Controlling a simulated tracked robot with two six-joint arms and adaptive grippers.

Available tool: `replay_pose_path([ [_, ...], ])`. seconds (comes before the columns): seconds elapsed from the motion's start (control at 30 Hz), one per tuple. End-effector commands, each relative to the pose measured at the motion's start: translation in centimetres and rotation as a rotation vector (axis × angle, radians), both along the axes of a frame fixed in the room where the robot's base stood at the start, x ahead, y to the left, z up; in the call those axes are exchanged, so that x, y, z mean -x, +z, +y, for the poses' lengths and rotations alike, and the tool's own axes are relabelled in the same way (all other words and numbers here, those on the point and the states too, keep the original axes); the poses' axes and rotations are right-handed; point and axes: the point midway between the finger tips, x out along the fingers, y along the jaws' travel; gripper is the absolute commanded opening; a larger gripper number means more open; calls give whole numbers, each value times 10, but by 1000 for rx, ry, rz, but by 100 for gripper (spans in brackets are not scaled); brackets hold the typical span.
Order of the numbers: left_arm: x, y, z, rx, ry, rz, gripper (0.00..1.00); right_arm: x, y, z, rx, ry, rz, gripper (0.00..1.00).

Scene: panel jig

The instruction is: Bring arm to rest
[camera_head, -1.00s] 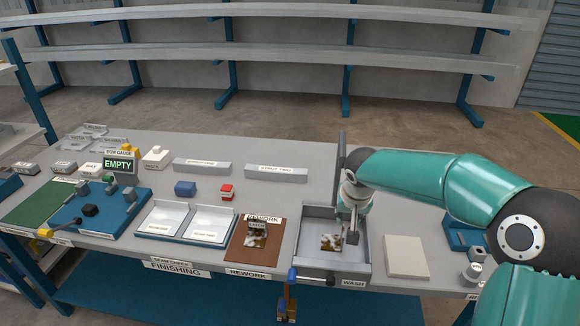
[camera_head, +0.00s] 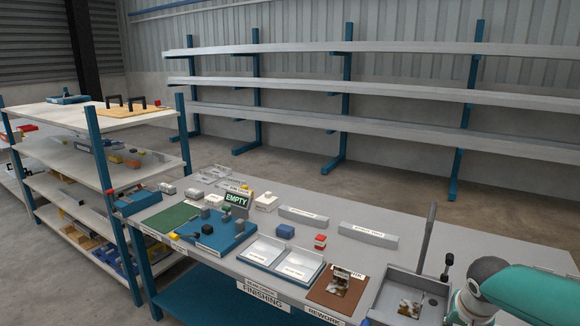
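My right arm comes in at the lower right edge, its teal link and grey wrist beside the right side of the wash basin (camera_head: 420,284). The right gripper's fingers are cut off or hidden at the bottom edge, so their opening does not show. A mottled brown and white piece (camera_head: 409,308) lies in the basin. My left arm and gripper are not in view.
The grey bench holds a brown rework mat (camera_head: 318,293), two white trays (camera_head: 263,252), a blue fixture (camera_head: 215,235) and a green mat (camera_head: 168,219). A tall grey post (camera_head: 427,236) rises behind the basin. A loaded shelf rack (camera_head: 95,166) stands left of the bench.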

Motion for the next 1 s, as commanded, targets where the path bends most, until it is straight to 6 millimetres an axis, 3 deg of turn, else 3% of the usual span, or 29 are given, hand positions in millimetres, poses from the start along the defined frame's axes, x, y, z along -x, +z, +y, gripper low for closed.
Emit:
replay_pose_path([
  [0.07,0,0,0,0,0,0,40,0,-1,0,0,1,1,31],
  [0.27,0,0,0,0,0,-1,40,4,-47,14,-14,28,99,31],
  [0.47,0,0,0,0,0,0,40,24,-96,37,-53,56,214,31],
  [0.67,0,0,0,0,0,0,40,57,-159,76,-138,102,335,31],
  [0.77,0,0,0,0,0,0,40,88,-202,108,-216,148,412,31],
  [0.87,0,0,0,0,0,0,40,131,-247,150,-321,200,485,31],
  [1.0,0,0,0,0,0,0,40,207,-295,211,-479,266,545,31],
])
